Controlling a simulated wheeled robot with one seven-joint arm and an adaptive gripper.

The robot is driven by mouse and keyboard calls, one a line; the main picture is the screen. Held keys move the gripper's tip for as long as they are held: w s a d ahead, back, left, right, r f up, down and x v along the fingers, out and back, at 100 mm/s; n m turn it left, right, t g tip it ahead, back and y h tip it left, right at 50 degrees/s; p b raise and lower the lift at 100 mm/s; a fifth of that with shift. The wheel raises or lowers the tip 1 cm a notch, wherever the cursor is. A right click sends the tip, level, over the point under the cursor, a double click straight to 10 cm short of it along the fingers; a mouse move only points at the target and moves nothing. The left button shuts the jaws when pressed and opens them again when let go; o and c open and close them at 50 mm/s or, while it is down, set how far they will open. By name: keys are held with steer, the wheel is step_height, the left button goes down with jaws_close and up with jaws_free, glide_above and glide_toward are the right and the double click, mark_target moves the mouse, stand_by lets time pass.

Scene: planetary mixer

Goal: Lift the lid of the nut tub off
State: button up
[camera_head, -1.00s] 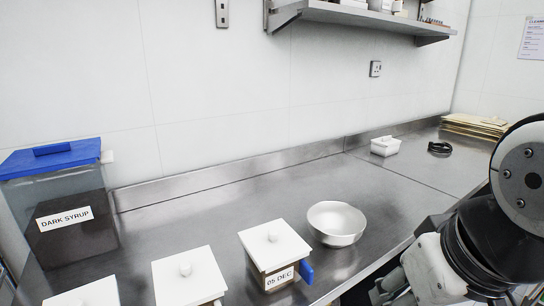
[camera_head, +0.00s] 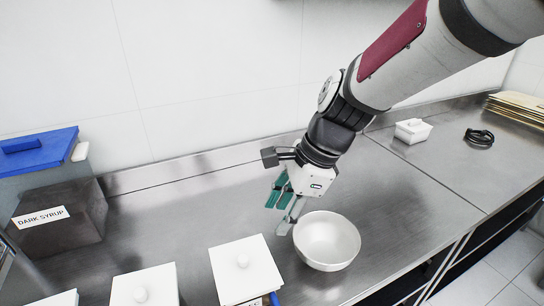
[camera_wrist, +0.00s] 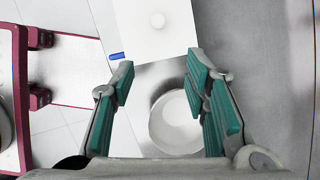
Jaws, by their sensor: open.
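Several white square tubs with knobbed lids line the counter's front edge, cut by the picture's bottom in the head view. The rightmost lid (camera_head: 232,282) is on its tub; the middle lid (camera_head: 150,292) and left lid (camera_head: 55,299) show only in part. No label naming nuts is readable, so I cannot tell which is the nut tub. My gripper (camera_head: 279,214) is open and empty, fingers pointing down, above the counter just left of the bowl and behind the rightmost tub. In the wrist view a white knobbed lid (camera_wrist: 150,38) lies beyond the open fingers (camera_wrist: 160,78).
A pale bowl (camera_head: 327,241) stands right of the rightmost tub, close to my gripper. A small white lidded dish (camera_head: 412,131) and a black coiled item (camera_head: 479,136) sit at the back right. The counter's middle is clear.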

mark_target(244, 257)
steer(key=a+f, duration=0.2)
steer(key=f, duration=0.2)
steer(key=a+f+m, duration=0.1)
steer(key=a+f, duration=0.2)
steer(key=f, duration=0.2)
steer(key=a+f+m, duration=0.1)
steer(key=a+f, duration=0.2)
steer(key=f, duration=0.2)
steer(key=shift+g, duration=0.3)
jaws_close()
